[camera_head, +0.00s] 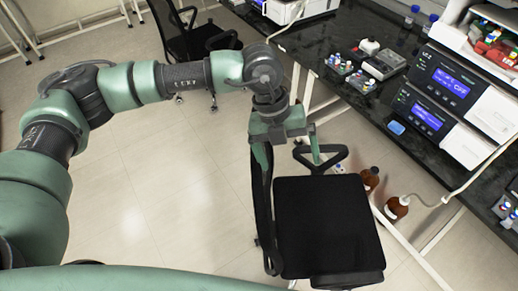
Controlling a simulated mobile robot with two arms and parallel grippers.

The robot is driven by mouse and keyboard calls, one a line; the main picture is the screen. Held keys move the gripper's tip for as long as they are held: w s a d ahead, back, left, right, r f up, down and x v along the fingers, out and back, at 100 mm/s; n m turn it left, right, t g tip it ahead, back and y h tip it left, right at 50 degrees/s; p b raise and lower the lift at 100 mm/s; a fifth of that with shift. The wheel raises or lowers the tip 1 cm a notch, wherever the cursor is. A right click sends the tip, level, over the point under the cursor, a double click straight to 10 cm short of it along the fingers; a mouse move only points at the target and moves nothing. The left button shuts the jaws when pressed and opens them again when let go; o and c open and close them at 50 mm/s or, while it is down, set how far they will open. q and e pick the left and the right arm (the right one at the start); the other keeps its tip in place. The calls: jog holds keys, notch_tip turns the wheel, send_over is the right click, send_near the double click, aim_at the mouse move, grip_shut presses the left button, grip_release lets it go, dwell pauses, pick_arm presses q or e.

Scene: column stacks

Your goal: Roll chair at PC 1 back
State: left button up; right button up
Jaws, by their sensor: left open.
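A black office chair (328,225) stands beside the dark bench, its seat seen from above. Its thin backrest (264,205) is seen nearly edge-on at the seat's left, and an armrest (335,152) shows at the far side. My left gripper (287,158) is open above the far end of this chair. One finger is at the top end of the backrest and the other is by the armrest; I cannot tell whether either touches. A second black chair (190,32) stands farther back. No PC can be made out, so which chair is at PC 1 is unclear. My right gripper is out of view.
The dark bench (425,150) with instruments (440,100) and small vial racks (350,75) runs along the right. Brown bottles (396,208) stand on the floor beside the chair, under the bench edge. The tiled floor (165,200) to the left is clear.

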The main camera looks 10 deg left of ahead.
pick_arm(q)
jog(key=w+a+n+t+y, duration=0.1)
jog(key=w+a+y, duration=0.35)
jog(key=a, duration=0.45)
jog(key=shift+h, duration=0.45)
jog(key=f+b, duration=0.1)
jog(key=f, duration=0.1)
jog(key=f+b, duration=0.1)
jog(key=f, duration=0.2)
jog(key=shift+w+d+f+b, duration=0.2)
jog(key=shift+f+b, duration=0.05)
jog(key=shift+b, duration=0.1)
notch_tip(320, 180, down, 7)
jog(key=b, duration=0.6)
jog(key=shift+w+r, duration=0.1)
jog(key=shift+r, duration=0.05)
jog(key=shift+r, duration=0.1)
jog(key=c, duration=0.7)
jog(key=shift+w+d, duration=0.1)
jog(key=shift+d, duration=0.05)
grip_shut()
